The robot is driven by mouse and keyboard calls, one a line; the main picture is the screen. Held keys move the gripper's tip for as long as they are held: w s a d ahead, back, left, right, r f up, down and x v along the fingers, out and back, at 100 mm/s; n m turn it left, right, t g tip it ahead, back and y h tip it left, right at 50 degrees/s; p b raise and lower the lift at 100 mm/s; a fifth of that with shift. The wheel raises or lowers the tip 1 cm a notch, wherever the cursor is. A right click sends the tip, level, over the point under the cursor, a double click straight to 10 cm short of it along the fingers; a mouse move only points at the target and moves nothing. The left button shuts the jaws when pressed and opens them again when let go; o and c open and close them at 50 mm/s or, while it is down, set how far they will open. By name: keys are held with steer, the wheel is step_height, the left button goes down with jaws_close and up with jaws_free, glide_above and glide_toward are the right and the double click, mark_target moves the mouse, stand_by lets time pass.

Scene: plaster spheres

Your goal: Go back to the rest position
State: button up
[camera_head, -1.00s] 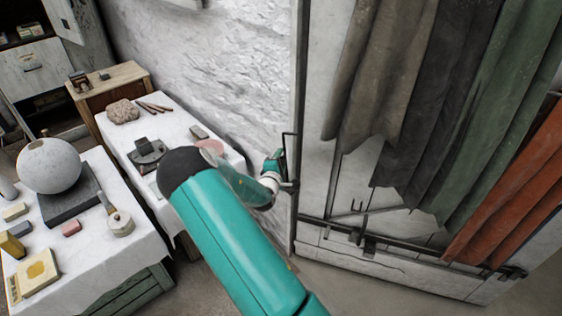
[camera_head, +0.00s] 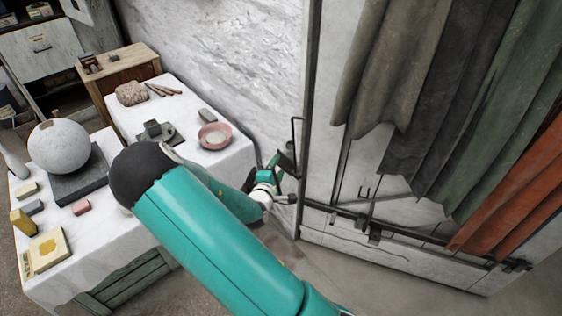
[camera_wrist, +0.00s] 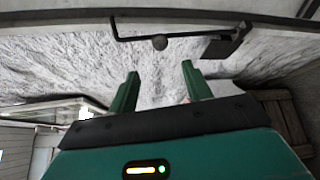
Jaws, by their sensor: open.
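My gripper (camera_wrist: 160,72) is open in the wrist view, its two green fingers spread with nothing between them. Plastered wall (camera_wrist: 70,55) lies beyond the fingertips. In the head view my gripper (camera_head: 283,163) is small and partly hidden, beside a thin dark metal bracket (camera_head: 297,130) at the edge of the panel with hanging cloths. The bracket also crosses the top of the wrist view (camera_wrist: 130,38), apart from the fingers. My teal arm stretches across the middle of the head view.
At left, a cloth-covered table (camera_head: 70,275) holds a plaster sphere (camera_head: 59,146) on a dark slab. Behind it, another white table (camera_head: 188,90) carries a pink bowl (camera_head: 215,136) and a rough stone (camera_head: 131,92). Cloths (camera_head: 440,90) hang at right. Floor (camera_head: 400,295) shows clear below.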

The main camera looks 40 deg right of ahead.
steer(key=shift+a, duration=0.15)
stand_by(0.4)
steer(key=s+a+r+m+g+y, duration=0.1)
steer(key=a+r+m+y, duration=0.4)
steer(key=a, duration=0.4)
steer(key=a+r+m+y, duration=0.3)
steer(key=a+r+y, duration=0.45)
steer(key=a, duration=0.25)
steer(key=s+a+r+g, duration=0.1)
steer(key=s+r, duration=0.3)
steer(key=s, duration=0.3)
steer(key=s+a+r+m+g, duration=0.1)
steer(key=s+a+r, duration=0.1)
steer(key=s+r, duration=0.3)
steer(key=s+a+r+m+g+y, duration=0.1)
steer(key=s+r, duration=0.3)
steer(key=s, duration=0.6)
steer(key=shift+a+r, duration=0.25)
steer(key=shift+a, duration=0.25)
steer(key=shift+s, duration=0.1)
steer(key=shift+c, duration=1.4)
